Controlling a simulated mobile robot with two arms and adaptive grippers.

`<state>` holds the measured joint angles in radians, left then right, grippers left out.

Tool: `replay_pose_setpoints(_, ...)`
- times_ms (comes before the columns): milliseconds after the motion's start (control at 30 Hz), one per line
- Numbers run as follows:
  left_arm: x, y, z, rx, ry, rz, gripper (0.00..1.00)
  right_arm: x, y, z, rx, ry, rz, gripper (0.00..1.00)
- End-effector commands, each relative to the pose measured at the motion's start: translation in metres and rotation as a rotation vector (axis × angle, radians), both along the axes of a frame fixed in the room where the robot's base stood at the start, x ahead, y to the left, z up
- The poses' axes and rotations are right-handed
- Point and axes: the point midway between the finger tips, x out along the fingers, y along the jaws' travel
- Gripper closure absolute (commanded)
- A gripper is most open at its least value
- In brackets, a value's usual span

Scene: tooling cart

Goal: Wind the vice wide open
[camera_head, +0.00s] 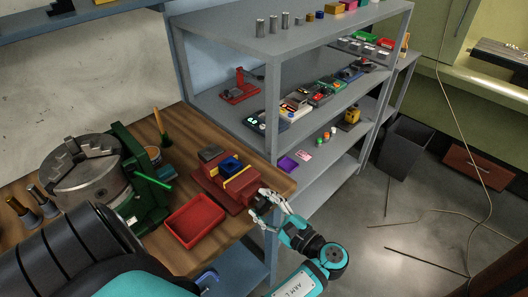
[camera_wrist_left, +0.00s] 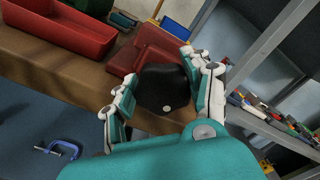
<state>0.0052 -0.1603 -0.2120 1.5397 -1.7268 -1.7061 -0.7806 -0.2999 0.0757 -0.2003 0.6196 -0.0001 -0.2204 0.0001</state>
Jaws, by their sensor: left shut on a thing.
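The red vice (camera_head: 222,192) sits near the right front corner of the wooden bench. A blue piece (camera_head: 232,166) and a yellow strip (camera_head: 237,179) show at its top; whether they are clamped I cannot tell. My left gripper (camera_head: 268,207) is at the vice's bench-edge end. In the left wrist view, its fingers stand on both sides of a round black knob (camera_wrist_left: 162,88) in front of the red vice body (camera_wrist_left: 150,45), and are shut on it. The knob hides part of the vice behind it. The jaw gap is hard to see. My right gripper is not in view.
An empty-looking red tray (camera_head: 195,222) lies left of the vice on the bench (camera_head: 160,247). A green machine with a round chuck (camera_head: 85,170) stands farther left. A grey shelf (camera_head: 290,85) with parts stands behind. A blue clamp (camera_wrist_left: 58,149) shows below the bench edge.

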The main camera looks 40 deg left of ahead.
Motion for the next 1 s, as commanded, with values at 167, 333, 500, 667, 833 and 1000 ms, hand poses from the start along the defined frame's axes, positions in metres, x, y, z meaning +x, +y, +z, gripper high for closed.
replay_pose_setpoints(167,0.0,0.0009,0.0008,0.003,0.001,0.001,0.39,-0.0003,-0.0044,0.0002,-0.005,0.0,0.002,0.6)
replay_pose_setpoints(333,0.0,0.0006,0.0006,0.002,0.002,0.001,0.26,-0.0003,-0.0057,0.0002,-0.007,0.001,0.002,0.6)
replay_pose_setpoints(500,0.0,0.0004,0.0004,0.001,0.003,0.001,0.26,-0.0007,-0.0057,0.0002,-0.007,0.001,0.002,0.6)
replay_pose_setpoints(667,0.0,0.0003,0.0003,0.001,0.003,0.001,0.26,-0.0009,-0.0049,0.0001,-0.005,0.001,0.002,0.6)
replay_pose_setpoints(833,0.0004,0.0003,0.0017,0.004,0.043,0.001,0.26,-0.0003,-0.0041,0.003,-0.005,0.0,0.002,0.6)
replay_pose_setpoints(1000,0.0015,0.0003,0.0028,0.017,0.202,0.0,0.26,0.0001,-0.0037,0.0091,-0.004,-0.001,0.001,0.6)
